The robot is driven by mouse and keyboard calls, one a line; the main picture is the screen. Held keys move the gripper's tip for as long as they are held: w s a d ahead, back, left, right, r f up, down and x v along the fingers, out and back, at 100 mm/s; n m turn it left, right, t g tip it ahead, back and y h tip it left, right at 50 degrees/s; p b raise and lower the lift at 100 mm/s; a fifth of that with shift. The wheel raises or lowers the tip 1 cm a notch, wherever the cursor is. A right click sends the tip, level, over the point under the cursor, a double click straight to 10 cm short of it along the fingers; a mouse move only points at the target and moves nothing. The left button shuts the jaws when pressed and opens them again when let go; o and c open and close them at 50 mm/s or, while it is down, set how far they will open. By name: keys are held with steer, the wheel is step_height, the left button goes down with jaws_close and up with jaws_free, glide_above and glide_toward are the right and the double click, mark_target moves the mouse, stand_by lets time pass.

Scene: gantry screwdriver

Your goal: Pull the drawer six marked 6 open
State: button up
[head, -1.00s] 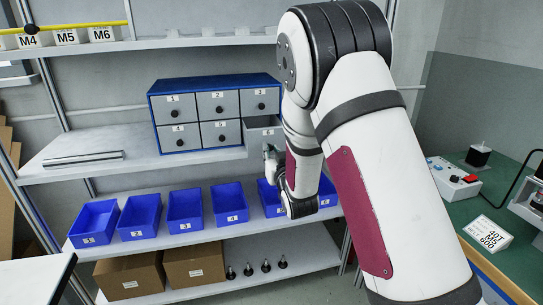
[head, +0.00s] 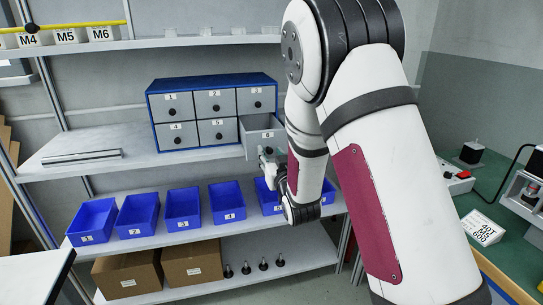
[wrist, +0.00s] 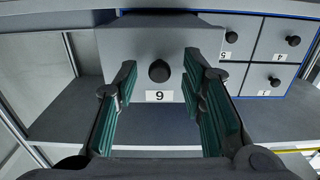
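Drawer six (head: 253,138) is the lower right drawer of the blue-framed cabinet. It stands pulled out part way, with its inside showing from above in the head view. In the wrist view, upside down, its grey front (wrist: 215,28) carries the label 6 and a round black knob (wrist: 159,71). My gripper (wrist: 160,75) is open, its green-padded fingers on either side of the knob with a gap to each. In the head view my gripper (head: 268,156) is in front of the drawer, partly hidden by my arm.
The other drawers of the cabinet (head: 176,135) are shut. Blue bins (head: 183,208) line the shelf below, and cardboard boxes (head: 192,263) stand lower down. A metal bar (head: 82,157) lies on the cabinet's shelf to the left. A green workbench (head: 510,255) stands at the right.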

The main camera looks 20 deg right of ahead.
steer(key=s, duration=0.7)
steer(key=shift+s, duration=0.25)
steer(key=s+r+g, duration=0.3)
steer(key=s+g, duration=0.6)
steer(key=s, duration=1.2)
steer(key=s+r+g, duration=0.2)
steer(key=s+g, duration=0.6)
steer(key=s, duration=1.4)
step_height(320, 180, up, 21)
steer(key=t+p, duration=0.3)
steer(key=p, duration=1.6)
steer(key=shift+s+d+r+p, duration=0.2)
steer(key=shift+s+p, duration=0.1)
steer(key=shift+s, duration=0.05)
